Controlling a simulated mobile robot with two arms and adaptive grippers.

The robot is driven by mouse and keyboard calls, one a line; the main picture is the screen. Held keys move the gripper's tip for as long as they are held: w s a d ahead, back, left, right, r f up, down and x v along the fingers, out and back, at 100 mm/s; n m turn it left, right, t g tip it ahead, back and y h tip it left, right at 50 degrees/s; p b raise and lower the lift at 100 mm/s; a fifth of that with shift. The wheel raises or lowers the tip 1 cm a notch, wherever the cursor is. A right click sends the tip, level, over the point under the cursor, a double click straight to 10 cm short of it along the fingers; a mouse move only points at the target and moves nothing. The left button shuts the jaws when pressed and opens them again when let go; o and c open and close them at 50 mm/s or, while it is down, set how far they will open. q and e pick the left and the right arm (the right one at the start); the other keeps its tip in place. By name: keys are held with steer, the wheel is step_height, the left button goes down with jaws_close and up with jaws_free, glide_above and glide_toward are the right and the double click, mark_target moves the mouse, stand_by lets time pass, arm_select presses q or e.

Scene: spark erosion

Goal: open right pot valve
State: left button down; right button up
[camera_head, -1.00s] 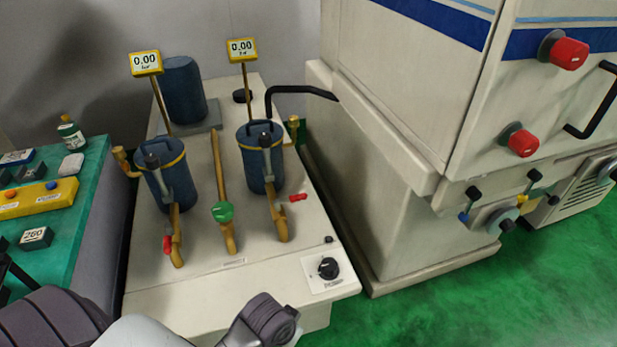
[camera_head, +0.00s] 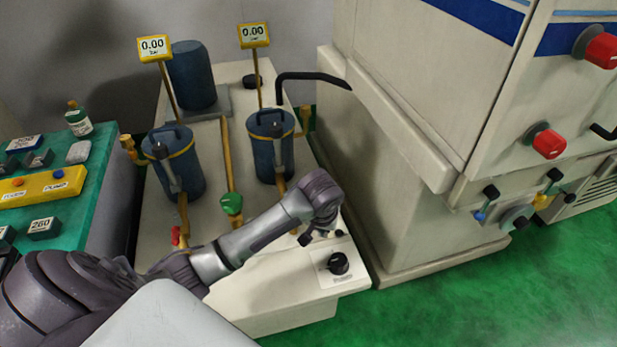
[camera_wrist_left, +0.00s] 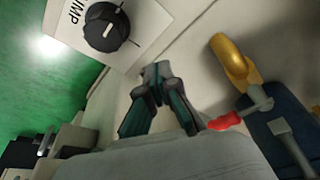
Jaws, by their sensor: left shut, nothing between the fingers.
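The right pot (camera_head: 266,150) is a dark blue cylinder with a yellow band, standing on the pale bench. Its brass outlet pipe is mostly hidden behind my left arm in the head view. In the left wrist view the brass pipe (camera_wrist_left: 232,62) shows with the red valve handle (camera_wrist_left: 225,121) beside it. My left gripper (camera_head: 305,240) is at the front right of the bench, in front of the right pot. In the left wrist view its fingers (camera_wrist_left: 157,74) are shut and empty, apart from the red handle, between it and the pump knob. My right gripper is not in view.
A black pump knob (camera_head: 338,263) is on the bench's front panel. The left pot (camera_head: 178,168) with its red handle (camera_head: 177,237) and a green-handled valve (camera_head: 231,204) stand to the left. A large machine (camera_head: 400,210) is close on the right.

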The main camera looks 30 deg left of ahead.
arm_select(q)
steer(key=w+a+r+n+y, duration=0.2)
steer(key=w+a+r+n, duration=0.4)
steer(key=w+a+r, duration=0.4)
step_height(320, 180, up, 3)
steer(key=shift+w+a, duration=0.35)
steer(key=shift+a, duration=0.65)
steer(key=x, duration=1)
steer(key=s+d+p, duration=0.1)
steer(key=s+d, duration=0.2)
steer(key=shift+f+p, duration=0.4)
